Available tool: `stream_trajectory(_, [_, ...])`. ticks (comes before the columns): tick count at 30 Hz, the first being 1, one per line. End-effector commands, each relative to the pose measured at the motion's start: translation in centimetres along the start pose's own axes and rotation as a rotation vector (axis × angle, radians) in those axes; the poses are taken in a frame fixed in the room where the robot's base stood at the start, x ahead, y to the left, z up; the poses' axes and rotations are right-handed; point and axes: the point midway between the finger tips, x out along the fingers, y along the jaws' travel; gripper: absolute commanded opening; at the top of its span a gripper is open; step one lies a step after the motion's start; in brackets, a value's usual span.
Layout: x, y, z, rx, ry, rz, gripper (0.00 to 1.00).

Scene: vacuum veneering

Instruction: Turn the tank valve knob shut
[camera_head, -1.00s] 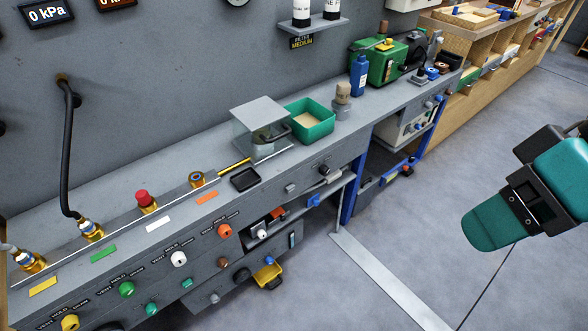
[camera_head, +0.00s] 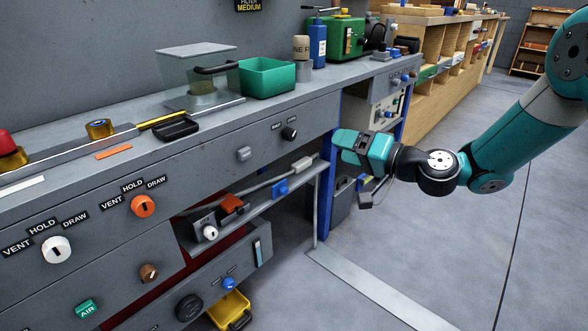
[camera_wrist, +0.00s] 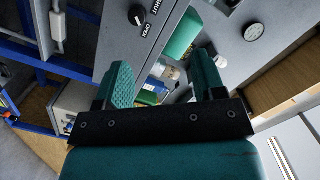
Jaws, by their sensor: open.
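A black knob (camera_head: 289,133) with a white pointer mark sits on the grey bench front, with two small black labels above it.
A grey button (camera_head: 243,153) is left of the knob. Orange (camera_head: 143,205) and white (camera_head: 56,249) knobs are farther left. An open shelf (camera_head: 270,190) with a blue block is below. A green bin (camera_head: 267,77) stands on the bench. The floor at right is clear.

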Motion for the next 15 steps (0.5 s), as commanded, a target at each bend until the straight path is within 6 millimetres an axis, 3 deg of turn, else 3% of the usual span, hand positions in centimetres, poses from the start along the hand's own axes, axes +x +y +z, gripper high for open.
stream_trajectory(1, [0.1, 2.6, 0.8, 0.019, 0.034, -0.001, 0.63])
stream_trajectory(4, [0.1, 4.4, 0.7, 0.042, 0.084, -0.003, 0.63])
stream_trajectory(10, [1.4, 4.9, 0.4, 0.051, 0.107, -0.005, 0.63])
stream_trajectory(15, [4.6, 4.8, 0.1, 0.048, 0.105, -0.007, 0.63])
